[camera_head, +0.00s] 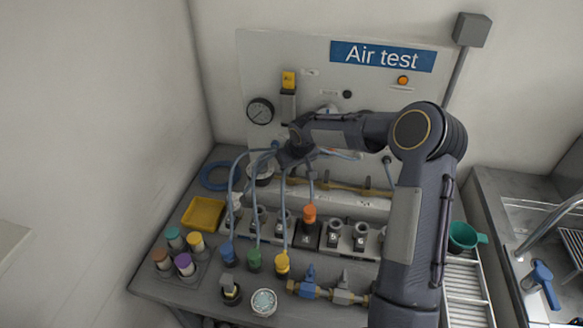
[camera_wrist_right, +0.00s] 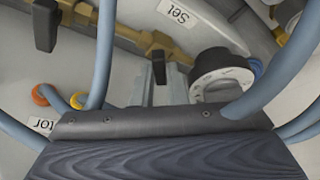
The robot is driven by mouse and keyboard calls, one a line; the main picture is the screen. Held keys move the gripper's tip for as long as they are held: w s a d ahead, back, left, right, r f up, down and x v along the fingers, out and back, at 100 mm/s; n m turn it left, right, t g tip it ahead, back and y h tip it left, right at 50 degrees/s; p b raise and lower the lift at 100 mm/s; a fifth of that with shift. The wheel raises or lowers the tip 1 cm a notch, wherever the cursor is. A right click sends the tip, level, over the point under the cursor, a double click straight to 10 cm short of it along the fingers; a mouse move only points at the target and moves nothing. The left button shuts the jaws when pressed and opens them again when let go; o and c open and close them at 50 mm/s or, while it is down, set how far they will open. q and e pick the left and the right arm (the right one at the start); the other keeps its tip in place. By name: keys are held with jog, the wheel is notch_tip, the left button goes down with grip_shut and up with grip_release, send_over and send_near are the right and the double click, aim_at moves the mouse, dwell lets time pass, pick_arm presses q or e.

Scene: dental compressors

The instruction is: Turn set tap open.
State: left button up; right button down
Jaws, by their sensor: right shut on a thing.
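In the right wrist view the set tap (camera_wrist_right: 160,65) is a brass valve with a black lever, below a white tag (camera_wrist_right: 180,14) reading "Set". My right gripper (camera_wrist_right: 160,82) has its grey fingers at this lever and is shut on it. The lever points toward the gripper and is partly hidden between the fingers. In the head view my right arm reaches across from the right, and the right gripper (camera_head: 286,156) is at the panel among blue hoses. The tap itself cannot be made out there. My left gripper is not in view.
A dial knob (camera_wrist_right: 220,75) sits close right of the fingers, and another black lever (camera_wrist_right: 45,25) is at the left. Blue hoses (camera_head: 283,205) hang close around the gripper. The bench holds coloured plugs, a yellow tray (camera_head: 203,214) and a blue valve (camera_head: 308,281).

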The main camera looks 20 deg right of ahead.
jog(key=n+y, duration=0.1)
jog(key=n, duration=0.1)
jog(key=shift+d+n+p, duration=0.15)
jog(key=shift+n+p, duration=0.25)
jog(key=n+y, duration=0.1)
jog(key=n, duration=0.1)
jog(key=shift+d+n+g, duration=0.1)
jog(key=shift+n+g, duration=0.2)
jog(key=shift+n, duration=0.1)
jog(key=n, duration=0.2)
jog(key=n+g+y, duration=0.1)
jog(key=n, duration=0.1)
jog(key=shift+w+d+n+y, duration=0.2)
jog(key=shift+n+y, duration=0.1)
jog(key=shift+n, duration=0.1)
jog(key=c, duration=1.4)
grip_release()
jog(key=shift+c, duration=0.2)
jog(key=b+v, duration=0.1)
jog(key=v, duration=0.6)
jog(key=shift+r, duration=0.4)
